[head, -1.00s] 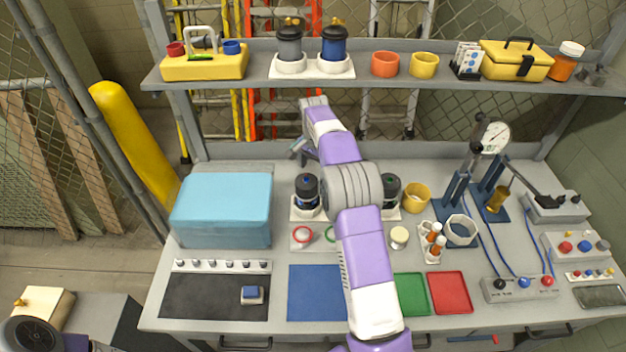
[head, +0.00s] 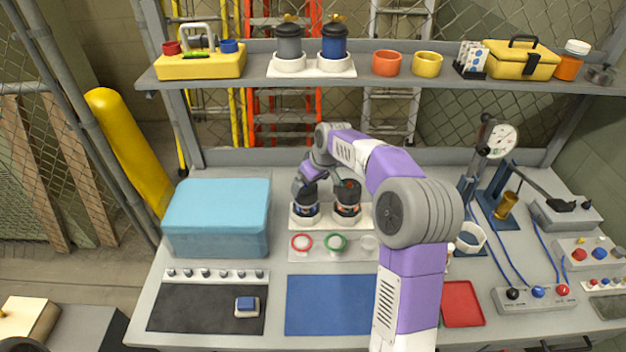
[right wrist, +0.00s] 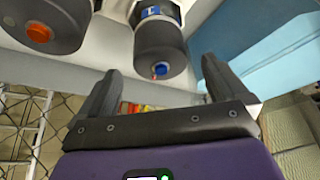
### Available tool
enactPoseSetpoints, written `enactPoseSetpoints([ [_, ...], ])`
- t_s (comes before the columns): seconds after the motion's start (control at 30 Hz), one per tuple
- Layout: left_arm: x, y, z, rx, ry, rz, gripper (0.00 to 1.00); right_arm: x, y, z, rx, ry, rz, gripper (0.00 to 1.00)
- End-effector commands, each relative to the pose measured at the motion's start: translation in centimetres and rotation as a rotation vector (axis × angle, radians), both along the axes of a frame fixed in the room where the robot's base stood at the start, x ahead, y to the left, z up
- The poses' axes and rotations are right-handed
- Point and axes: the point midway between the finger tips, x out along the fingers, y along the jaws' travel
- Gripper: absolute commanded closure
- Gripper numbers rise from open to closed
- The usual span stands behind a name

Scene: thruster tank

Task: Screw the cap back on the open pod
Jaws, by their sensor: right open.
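Two dark pods with black tops stand in a white holder on the bench in the head view. The left pod (head: 306,207) has a blue mark, and the pod beside it (head: 347,203) has an orange-red one. In the right wrist view the blue-marked pod (right wrist: 160,45) shows beyond and between my fingers, and the orange-marked pod (right wrist: 50,25) is at the left. My right gripper (head: 303,186) is close above the left pod; it is open and empty in the right wrist view (right wrist: 160,68). I cannot tell which pod is open, and no loose cap is identifiable. My left gripper is out of view.
A tray (head: 320,256) with red, green and clear rings lies in front of the pods. A light-blue box (head: 217,215) stands left. Blue mat (head: 328,305) is bare. Two more pods (head: 289,45) stand on the shelf. My right arm hides the middle-right bench.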

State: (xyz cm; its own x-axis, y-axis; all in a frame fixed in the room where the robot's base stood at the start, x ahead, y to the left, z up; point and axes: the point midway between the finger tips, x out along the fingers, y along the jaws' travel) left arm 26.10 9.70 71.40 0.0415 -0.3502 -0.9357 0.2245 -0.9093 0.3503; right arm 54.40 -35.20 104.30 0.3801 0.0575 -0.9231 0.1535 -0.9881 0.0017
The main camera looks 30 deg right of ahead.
Motion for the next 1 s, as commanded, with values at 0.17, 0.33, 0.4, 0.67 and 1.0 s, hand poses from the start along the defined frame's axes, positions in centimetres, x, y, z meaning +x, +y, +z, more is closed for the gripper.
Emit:
enactPoseSetpoints([
  [0.17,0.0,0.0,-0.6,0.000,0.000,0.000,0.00,1.1,0.2,-2.9,0.001,0.004,-0.001,0.00],
  [0.33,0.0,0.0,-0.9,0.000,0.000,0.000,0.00,1.8,0.3,-4.6,0.002,0.002,-0.002,0.00],
  [0.4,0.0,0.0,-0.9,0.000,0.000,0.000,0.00,2.0,0.3,-4.9,0.002,0.002,-0.002,0.00],
  [0.67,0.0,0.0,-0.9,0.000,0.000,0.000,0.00,2.1,0.3,-5.2,0.001,0.001,-0.003,0.00],
  [1.0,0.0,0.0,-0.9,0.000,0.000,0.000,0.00,2.1,0.3,-5.1,0.001,0.001,-0.004,0.43],
])
